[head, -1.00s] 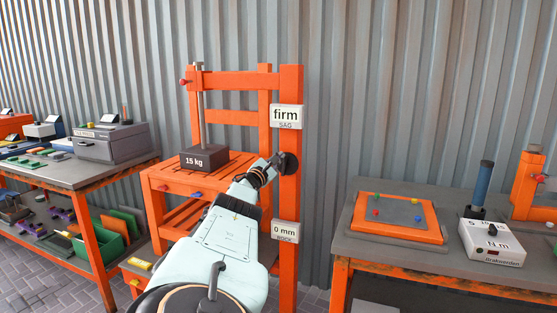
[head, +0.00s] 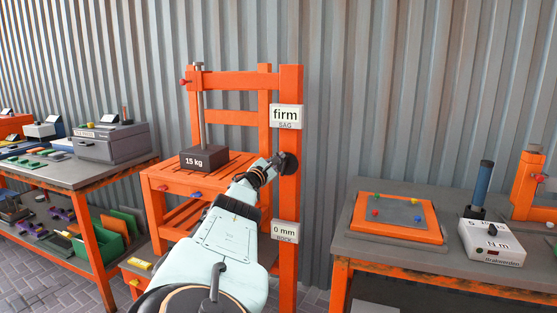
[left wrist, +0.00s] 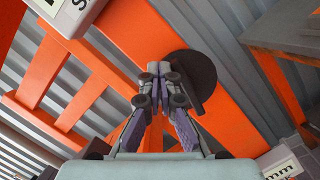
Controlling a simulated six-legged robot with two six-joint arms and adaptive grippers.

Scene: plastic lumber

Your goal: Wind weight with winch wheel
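A black weight marked 15 kg (head: 205,159) sits on the slatted platform of an orange wooden frame (head: 290,205), with a grey rod standing up from it. The dark round winch wheel (head: 291,163) is on the frame's right post; it also shows as a disc in the left wrist view (left wrist: 200,72). My left gripper (head: 277,164) is right at the wheel. In the left wrist view its fingertips (left wrist: 157,72) are close together in front of the wheel's left part. I cannot make out whether a handle lies between them. My right gripper is not in view.
Signs on the post read firm, SAG (head: 286,117) and 0 mm (head: 285,233). A grey-topped bench (head: 72,175) with boxes and tools stands left. Another bench (head: 370,252) with an orange board (head: 398,233) and a white N.m box (head: 491,243) stands right.

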